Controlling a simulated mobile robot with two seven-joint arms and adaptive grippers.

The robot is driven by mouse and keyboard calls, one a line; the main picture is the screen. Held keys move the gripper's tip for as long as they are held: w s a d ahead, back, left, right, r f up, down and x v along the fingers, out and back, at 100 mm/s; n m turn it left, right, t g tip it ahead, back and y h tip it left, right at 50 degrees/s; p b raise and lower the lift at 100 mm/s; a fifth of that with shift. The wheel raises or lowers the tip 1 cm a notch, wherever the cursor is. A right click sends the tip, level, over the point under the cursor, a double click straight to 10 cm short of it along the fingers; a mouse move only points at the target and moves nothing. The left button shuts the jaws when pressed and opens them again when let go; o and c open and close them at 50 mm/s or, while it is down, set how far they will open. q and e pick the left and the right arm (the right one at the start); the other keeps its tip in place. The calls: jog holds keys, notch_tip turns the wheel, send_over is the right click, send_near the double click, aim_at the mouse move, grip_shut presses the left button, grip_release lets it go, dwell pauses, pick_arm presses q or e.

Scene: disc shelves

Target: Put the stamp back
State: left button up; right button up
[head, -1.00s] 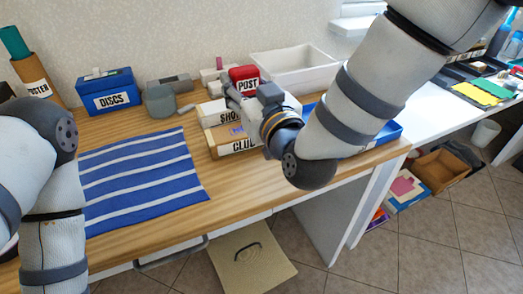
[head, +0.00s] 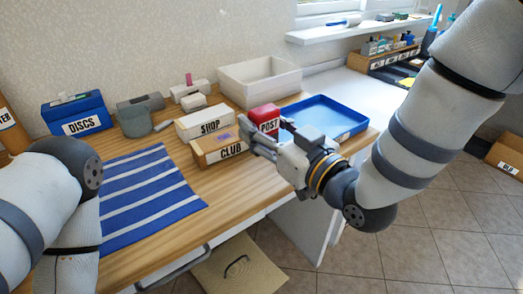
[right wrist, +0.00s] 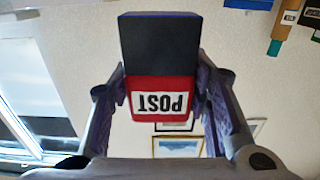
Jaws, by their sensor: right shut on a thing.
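The stamp is a red block lettered POST (head: 265,118), and in the right wrist view it shows a dark block (right wrist: 175,42) joined to its red part. My right gripper (head: 265,134) is shut on it, with a finger on each side of the red part in the right wrist view (right wrist: 162,88). It appears held above the bench, between the CLUB box and the blue tray.
White SHOP (head: 202,124) and wooden CLUB (head: 220,152) boxes stand left of the stamp. A blue tray (head: 325,117) lies right, a white bin (head: 259,82) behind. A striped cloth (head: 150,197) covers the bench's left. A wall shelf (head: 355,31) and a row of labelled holders (head: 390,60) stand farther right.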

jog(key=w+f, duration=0.2)
jog(key=f, duration=0.1)
jog(key=w+f, duration=0.1)
jog(key=shift+a+f+b, duration=0.15)
jog(key=shift+a+b, duration=0.15)
jog(key=shift+b, duration=0.1)
jog(key=f, duration=0.3)
jog(key=shift+w+f+b, duration=0.3)
jog(key=shift+f+b, duration=0.1)
pick_arm(q)
jog(key=shift+s+f+g, duration=0.5)
jog(key=shift+s+f, duration=0.7)
jog(key=shift+s, duration=0.05)
pick_arm(e)
jog(key=shift+r, duration=0.15)
jog(key=shift+f, duration=0.2)
jog(key=o, duration=0.9)
jog(key=shift+r, duration=0.1)
